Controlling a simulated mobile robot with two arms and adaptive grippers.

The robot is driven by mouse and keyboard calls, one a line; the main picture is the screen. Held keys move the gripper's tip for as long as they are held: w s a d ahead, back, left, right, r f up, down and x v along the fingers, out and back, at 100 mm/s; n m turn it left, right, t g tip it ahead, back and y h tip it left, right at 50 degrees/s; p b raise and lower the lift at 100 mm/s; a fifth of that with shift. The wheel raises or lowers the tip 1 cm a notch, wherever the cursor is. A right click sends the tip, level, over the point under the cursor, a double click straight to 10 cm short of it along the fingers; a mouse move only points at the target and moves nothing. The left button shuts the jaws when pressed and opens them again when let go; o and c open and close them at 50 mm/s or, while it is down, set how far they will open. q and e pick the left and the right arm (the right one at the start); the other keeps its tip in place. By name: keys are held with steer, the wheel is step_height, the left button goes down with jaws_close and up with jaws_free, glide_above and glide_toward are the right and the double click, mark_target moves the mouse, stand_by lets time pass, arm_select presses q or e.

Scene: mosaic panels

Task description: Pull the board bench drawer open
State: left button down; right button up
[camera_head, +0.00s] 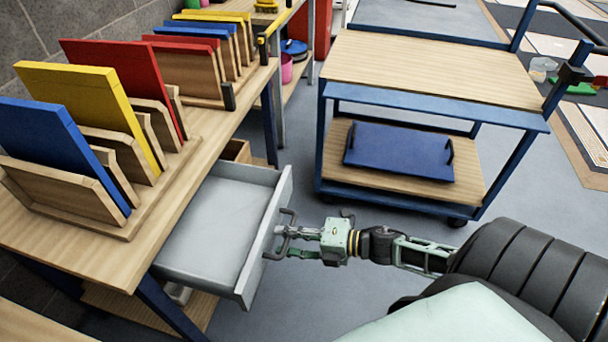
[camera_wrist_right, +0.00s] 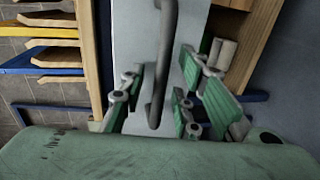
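The board bench (camera_head: 208,120) stands at the left with a wooden top. Its grey drawer (camera_head: 215,225) is pulled well out and its tray looks empty. The dark bar handle (camera_head: 269,256) is on the drawer's front panel. My right gripper (camera_head: 284,241) is at this handle, reaching in from the right. In the right wrist view, the handle (camera_wrist_right: 163,60) runs between the green-padded fingers of the gripper (camera_wrist_right: 158,92), with visible gaps on both sides, so the fingers are open around it. My left gripper is not in view.
Blue, yellow and red boards (camera_head: 90,95) stand in wooden racks on the bench. A blue-framed cart (camera_head: 430,70) with a blue tray (camera_head: 400,152) on its lower shelf stands at the right, beyond my right arm. Grey floor (camera_head: 300,305) is clear in front of the drawer.

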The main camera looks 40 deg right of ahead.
steer(key=v, duration=1.2)
steer(key=shift+f, duration=0.1)
